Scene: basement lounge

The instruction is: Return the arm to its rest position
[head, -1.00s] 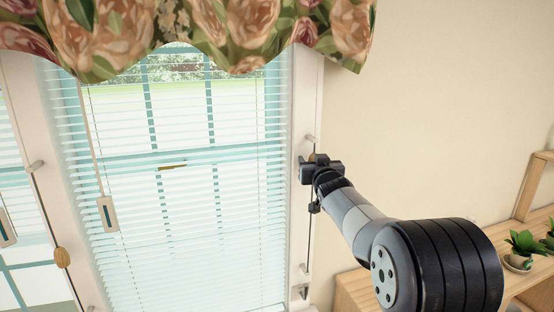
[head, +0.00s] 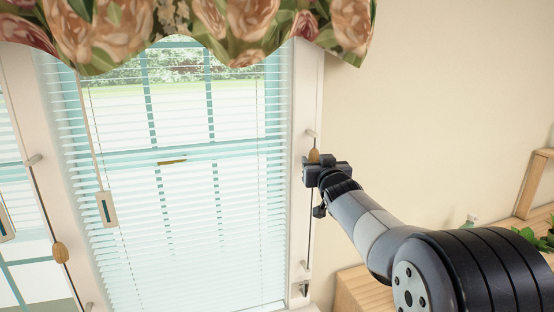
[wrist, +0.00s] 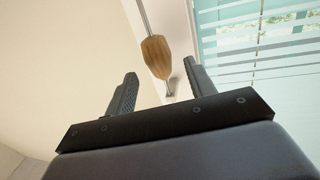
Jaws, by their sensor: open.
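My gripper (head: 316,168) is at the right side of the window frame in the head view, with my arm reaching up from the lower right. In the wrist view its two fingers (wrist: 160,75) stand wide apart with nothing held between them. A wooden knob (wrist: 157,57) on a thin rod appears in the gap between the fingers, beyond them and apart from both as far as I can see. The same knob (head: 314,156) shows just above the gripper in the head view.
Window blinds (head: 180,200) hang left of the gripper, under a floral valance (head: 200,30). A second wooden knob (head: 60,252) is on a rod at left. A wooden shelf unit (head: 360,292) with plants (head: 535,238) stands at lower right. The wall above it is bare.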

